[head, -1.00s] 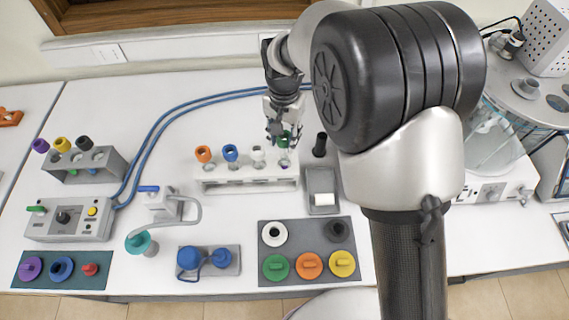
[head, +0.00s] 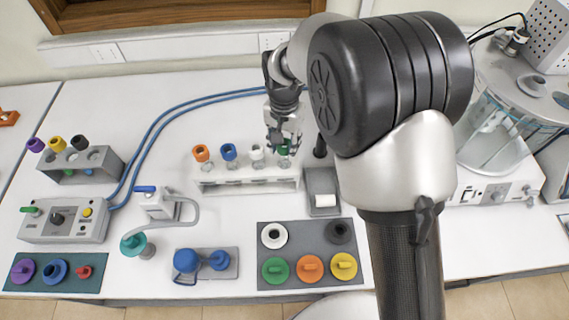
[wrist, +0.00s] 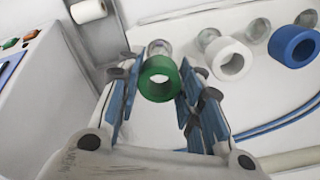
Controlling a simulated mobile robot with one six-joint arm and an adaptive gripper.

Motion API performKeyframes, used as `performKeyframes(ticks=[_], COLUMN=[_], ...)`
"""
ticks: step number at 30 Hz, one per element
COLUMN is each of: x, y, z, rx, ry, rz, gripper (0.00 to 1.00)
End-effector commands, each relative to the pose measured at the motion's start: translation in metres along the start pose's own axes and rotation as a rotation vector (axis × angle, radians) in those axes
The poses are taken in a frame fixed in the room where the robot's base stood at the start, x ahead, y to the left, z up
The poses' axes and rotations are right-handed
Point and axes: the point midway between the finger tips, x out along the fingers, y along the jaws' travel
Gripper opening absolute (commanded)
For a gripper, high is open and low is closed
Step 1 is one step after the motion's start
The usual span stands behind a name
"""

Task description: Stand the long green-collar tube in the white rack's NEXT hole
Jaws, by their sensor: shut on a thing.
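The white rack (head: 245,187) stands mid-table in the head view. Orange-collar (head: 201,153), blue-collar (head: 229,152) and white-collar (head: 257,152) tubes stand in it in a row, left to right. My gripper (head: 284,146) is over the rack's right end, shut on the green-collar tube (head: 282,151). In the wrist view the green collar (wrist: 159,79) sits between the blue finger pads, in line with the white (wrist: 231,59) and blue collars (wrist: 294,46). The tube looks upright and its collar is about level with the others. Whether its lower end is in the hole is not clear.
A black upright object (head: 320,146) stands close right of my gripper. A small grey scale-like device (head: 322,190) is right of the rack. A grey cap tray (head: 307,225) lies in front. A grey rack (head: 95,158) with several tubes is at the left. Blue hoses run behind.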

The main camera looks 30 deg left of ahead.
Motion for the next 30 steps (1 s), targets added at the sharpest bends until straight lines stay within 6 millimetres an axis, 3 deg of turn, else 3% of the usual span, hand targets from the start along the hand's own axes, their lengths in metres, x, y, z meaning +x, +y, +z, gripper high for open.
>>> performKeyframes(ticks=[30], x=[0.013], y=[0.0], z=[0.0], rx=[0.0], ry=[0.0], rz=[0.0], gripper=[0.01])
